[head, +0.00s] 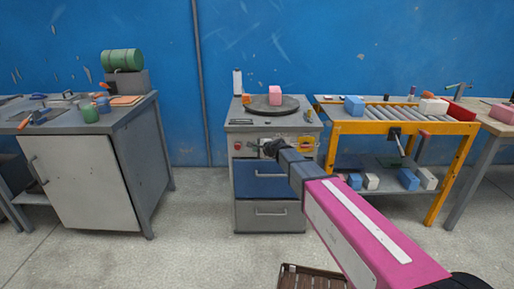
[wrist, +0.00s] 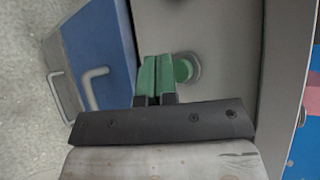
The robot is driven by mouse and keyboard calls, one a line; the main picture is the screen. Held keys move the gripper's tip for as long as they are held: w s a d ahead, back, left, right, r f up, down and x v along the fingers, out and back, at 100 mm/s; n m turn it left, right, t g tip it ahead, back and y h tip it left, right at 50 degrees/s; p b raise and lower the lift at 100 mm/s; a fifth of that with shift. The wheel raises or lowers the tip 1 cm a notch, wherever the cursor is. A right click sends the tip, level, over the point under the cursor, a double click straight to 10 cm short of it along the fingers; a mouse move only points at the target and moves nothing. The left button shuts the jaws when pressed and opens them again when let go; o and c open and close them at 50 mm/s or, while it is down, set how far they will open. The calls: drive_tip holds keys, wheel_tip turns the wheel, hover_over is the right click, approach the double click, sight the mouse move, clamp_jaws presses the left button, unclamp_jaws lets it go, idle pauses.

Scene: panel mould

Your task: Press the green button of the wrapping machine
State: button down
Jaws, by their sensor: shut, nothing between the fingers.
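The wrapping machine (head: 243,190) is a grey cabinet with a round dark turntable (head: 260,107) on top. A pink block (head: 275,95) stands on the turntable. My gripper (head: 268,148) is shut and empty in front of the machine's upper panel. In the wrist view its green fingers (wrist: 156,72) are together. The round green button (wrist: 184,70), with a grey ring, sits just right of the fingertips there and is partly covered by them. I cannot tell whether they touch. My gripper hides the button in the head view.
A red button (head: 238,146) and a yellow-orange label (head: 308,143) are on the panel. Below is a blue drawer (head: 258,187) with a handle. A roller table (head: 345,127) stands right, a workbench (head: 90,180) left. Floor between bench and machine is clear.

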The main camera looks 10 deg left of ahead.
drive_tip(key=shift+w, duration=0.1)
idle(0.3)
drive_tip(key=shift+w+a, duration=0.1)
drive_tip(key=shift+w, duration=0.2)
